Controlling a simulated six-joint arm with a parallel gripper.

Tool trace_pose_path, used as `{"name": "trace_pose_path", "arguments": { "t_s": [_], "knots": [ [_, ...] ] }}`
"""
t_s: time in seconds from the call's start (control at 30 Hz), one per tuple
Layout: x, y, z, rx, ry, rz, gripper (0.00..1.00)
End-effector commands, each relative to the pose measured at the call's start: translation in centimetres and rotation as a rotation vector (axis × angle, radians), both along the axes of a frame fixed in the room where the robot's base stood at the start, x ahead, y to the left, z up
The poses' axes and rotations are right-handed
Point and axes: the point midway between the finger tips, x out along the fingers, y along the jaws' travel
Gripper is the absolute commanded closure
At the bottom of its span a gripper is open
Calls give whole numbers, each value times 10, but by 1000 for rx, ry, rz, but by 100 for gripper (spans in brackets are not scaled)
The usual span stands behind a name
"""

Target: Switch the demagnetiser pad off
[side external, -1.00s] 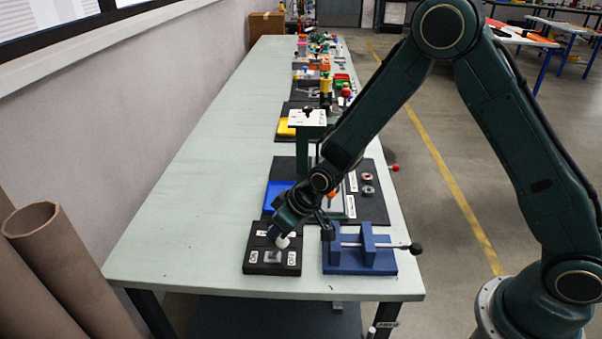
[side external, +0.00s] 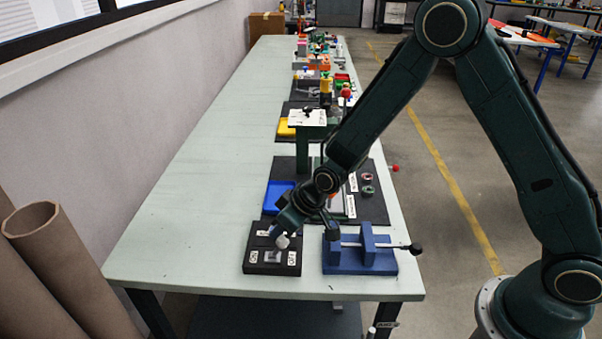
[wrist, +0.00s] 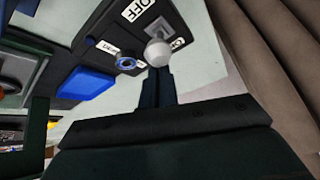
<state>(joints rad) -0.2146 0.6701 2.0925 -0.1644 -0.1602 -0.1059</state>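The demagnetiser pad (side external: 262,268) is a black block at the near end of the bench, with an ON label (side external: 253,256) on its left and an OFF label (side external: 291,258) on its right. The grey switch plate (side external: 273,256) lies between them. A grey ball knob (side external: 282,242) shows above and slightly right of the plate; the wrist view shows this knob (wrist: 158,52) right at my fingertips. My gripper (wrist: 157,76) has its fingers together, with the knob in front of the tips, not visibly between them. Whether they touch is unclear. The lever's exact tilt is hard to tell.
A blue fixture (side external: 359,260) with a rod and black knob stands close on the right. A black mat with a blue tray (side external: 279,196) and a green stand (side external: 303,160) lies just behind. The bench left of the pad is clear.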

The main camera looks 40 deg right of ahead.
Motion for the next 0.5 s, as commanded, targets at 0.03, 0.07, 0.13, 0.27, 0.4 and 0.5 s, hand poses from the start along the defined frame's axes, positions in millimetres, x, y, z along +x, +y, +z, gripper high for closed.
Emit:
{"name": "trace_pose_path", "arguments": {
  "t_s": [0.03, 0.07, 0.13, 0.27, 0.4, 0.5],
  "knots": [
    [-3, -2, -4, -7, 16, 0, 100],
    [-1, -1, -3, -7, 15, 0, 100],
    [4, 1, -1, -6, 12, -1, 100],
    [15, 5, 6, -2, 5, -1, 100],
    [26, 9, 11, 0, 0, 0, 100],
    [35, 12, 15, 1, -3, 1, 100]
  ]
}}
